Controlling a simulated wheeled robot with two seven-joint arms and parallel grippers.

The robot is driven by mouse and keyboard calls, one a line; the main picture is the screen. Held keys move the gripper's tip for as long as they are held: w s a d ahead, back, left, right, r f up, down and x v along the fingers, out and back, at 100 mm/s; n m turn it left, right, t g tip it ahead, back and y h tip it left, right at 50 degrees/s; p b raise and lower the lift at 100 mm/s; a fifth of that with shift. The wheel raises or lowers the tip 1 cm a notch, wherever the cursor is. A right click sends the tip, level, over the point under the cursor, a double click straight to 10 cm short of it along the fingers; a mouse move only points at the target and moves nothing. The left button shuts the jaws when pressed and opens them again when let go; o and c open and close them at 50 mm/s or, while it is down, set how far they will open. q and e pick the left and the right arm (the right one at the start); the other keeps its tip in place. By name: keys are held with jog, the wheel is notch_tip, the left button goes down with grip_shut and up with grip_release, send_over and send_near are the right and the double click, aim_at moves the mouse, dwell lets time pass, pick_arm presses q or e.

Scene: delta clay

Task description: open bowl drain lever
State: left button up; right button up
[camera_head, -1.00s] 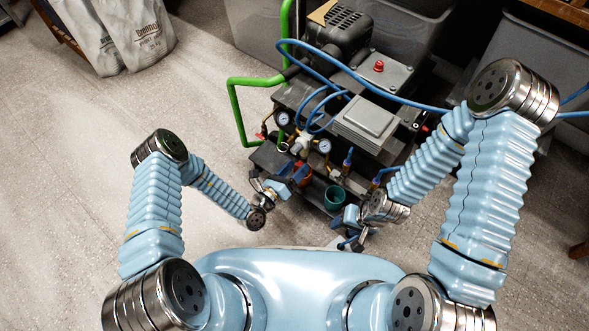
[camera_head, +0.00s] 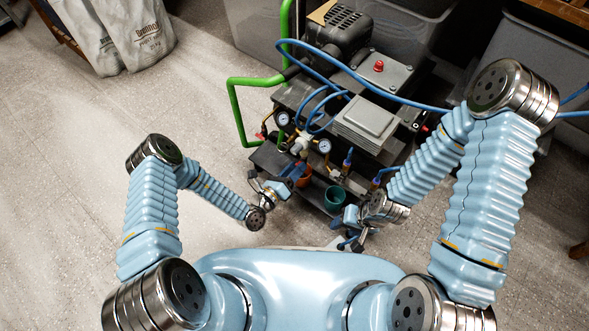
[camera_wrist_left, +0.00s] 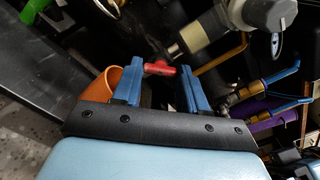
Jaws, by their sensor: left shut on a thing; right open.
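A small red lever (camera_wrist_left: 160,69) lies crosswise between the blue fingertips of my left gripper (camera_wrist_left: 160,82) in the left wrist view. The gripper is shut on it. A pale cylindrical bowl (camera_wrist_left: 205,38) with a dark lower end sits just above and right of the lever. In the head view my left gripper (camera_head: 294,176) is low at the front of the machine, and the lever itself is too small to make out there. My right gripper (camera_head: 349,238) is open and empty, below the front of the machine.
An orange cup (camera_wrist_left: 101,85) is close beside the left finger. A green cup (camera_head: 333,197) stands on the machine's front shelf. Gauges (camera_head: 324,146), blue hoses (camera_head: 400,99) and a green handle (camera_head: 235,112) crowd the machine.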

pick_arm(q)
jog(key=shift+n, duration=4.7)
jog(key=o, duration=1.1)
jog(key=shift+c, duration=0.2)
jog(key=shift+s, duration=0.1)
jog(key=v, duration=1.3)
jog(key=shift+s+a, duration=0.25)
